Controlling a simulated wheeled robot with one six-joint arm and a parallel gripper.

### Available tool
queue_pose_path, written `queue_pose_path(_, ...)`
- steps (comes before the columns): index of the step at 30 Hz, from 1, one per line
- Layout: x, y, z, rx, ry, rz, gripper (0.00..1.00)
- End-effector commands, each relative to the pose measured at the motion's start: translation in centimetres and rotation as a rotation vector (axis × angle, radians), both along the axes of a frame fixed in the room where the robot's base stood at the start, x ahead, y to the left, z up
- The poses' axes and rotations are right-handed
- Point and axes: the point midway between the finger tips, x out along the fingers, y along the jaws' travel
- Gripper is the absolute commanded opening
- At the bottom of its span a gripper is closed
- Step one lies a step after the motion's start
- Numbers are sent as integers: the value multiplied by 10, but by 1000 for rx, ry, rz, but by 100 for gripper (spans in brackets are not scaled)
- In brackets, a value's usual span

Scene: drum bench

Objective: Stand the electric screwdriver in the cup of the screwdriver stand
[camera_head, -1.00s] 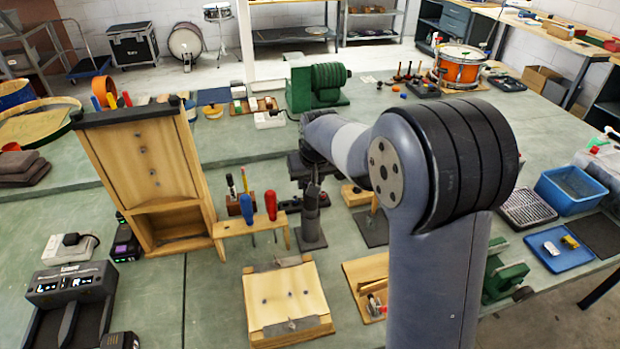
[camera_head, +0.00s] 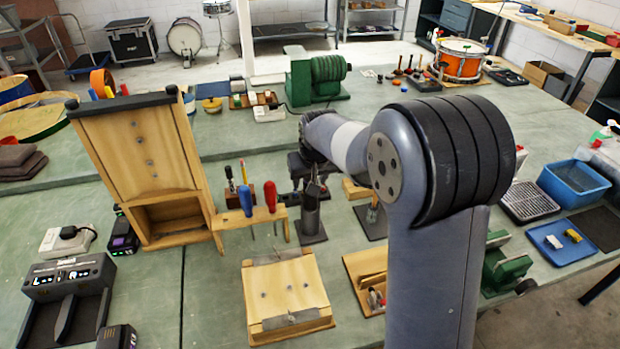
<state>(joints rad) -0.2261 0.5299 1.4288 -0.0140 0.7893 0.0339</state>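The screwdriver stand appears to be the dark grey upright cup (camera_head: 311,212) on a flat dark base plate, mid-bench, right of a small wooden rack. My gripper (camera_head: 308,176) is small and dark, just behind and above the cup's top in this view. Its fingers are partly hidden and blend with the dark parts there, so I cannot tell whether it is open or shut. A small red and dark detail shows at the cup's top right. I cannot make out the electric screwdriver clearly, nor whether it is in my gripper or the cup.
The wooden rack (camera_head: 250,217) holds a blue-handled and a red-handled screwdriver close left of the cup. A wooden box (camera_head: 284,290) lies in front. A tall wooden frame (camera_head: 140,150) stands left. Another dark plate (camera_head: 372,226) lies right, partly behind my arm.

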Motion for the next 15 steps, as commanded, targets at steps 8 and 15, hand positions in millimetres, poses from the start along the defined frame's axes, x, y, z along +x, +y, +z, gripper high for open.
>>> queue_pose_path(8, -1, 0, -1, -1, 3, 0, 58)
queue_pose_path(15, -8, -2, 20, 1, -3, 0, 58)
